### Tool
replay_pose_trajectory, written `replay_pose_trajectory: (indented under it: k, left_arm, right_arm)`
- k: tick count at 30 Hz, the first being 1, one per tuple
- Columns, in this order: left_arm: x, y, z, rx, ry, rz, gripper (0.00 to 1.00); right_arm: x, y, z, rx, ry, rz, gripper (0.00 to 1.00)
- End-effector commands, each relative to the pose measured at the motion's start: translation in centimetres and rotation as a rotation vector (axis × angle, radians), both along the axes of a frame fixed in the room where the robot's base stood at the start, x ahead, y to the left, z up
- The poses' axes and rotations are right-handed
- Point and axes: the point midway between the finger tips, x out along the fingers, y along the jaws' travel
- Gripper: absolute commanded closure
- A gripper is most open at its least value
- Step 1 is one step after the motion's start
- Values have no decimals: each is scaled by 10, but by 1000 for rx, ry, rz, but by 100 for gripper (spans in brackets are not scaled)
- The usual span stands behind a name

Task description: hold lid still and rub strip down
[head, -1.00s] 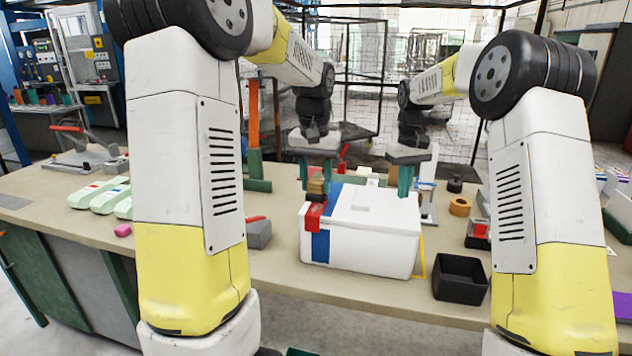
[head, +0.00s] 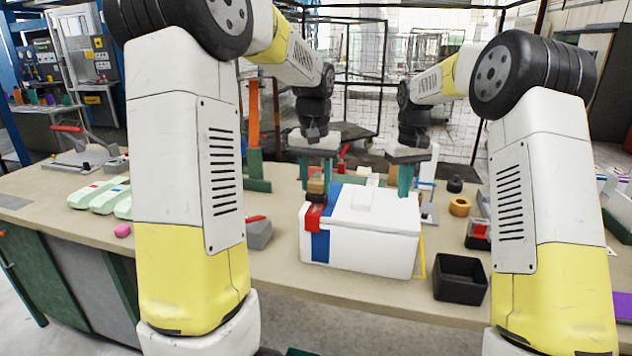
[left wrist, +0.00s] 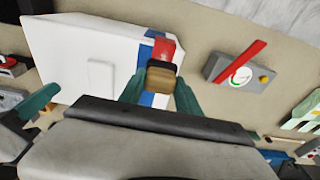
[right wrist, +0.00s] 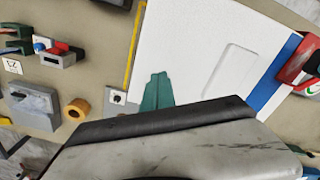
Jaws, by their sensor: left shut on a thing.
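A white foam box (head: 360,246) with a white lid (head: 374,212) stands on the bench, with a blue band (head: 320,246) near its left end. A red strip (head: 314,217) lies over the lid's front left edge; it also shows in the left wrist view (left wrist: 165,47). My left gripper (head: 316,188) is shut on a wooden block with a dark end (left wrist: 160,78), held over the blue band just behind the red strip. Whether the block touches the strip is unclear. My right gripper (right wrist: 156,92) has its green fingers together, at the lid's right part; contact is hidden.
A black open bin (head: 460,279) stands right of the box. A grey block with a red lever (head: 258,232) stands left of it. A tape roll (head: 460,207) lies behind right, and pale green pieces (head: 100,195) lie far left.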

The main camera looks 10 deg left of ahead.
Motion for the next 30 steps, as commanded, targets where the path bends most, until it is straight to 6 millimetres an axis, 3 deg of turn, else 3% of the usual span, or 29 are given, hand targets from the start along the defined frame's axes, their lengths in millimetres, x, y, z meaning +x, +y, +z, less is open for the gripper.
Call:
replay_pose_trajectory:
  k: [30]
  left_arm:
    - [0, 0, 0, 0, 0, 0, 93]
  right_arm:
    - [0, 0, -12, 0, 1, 0, 100]
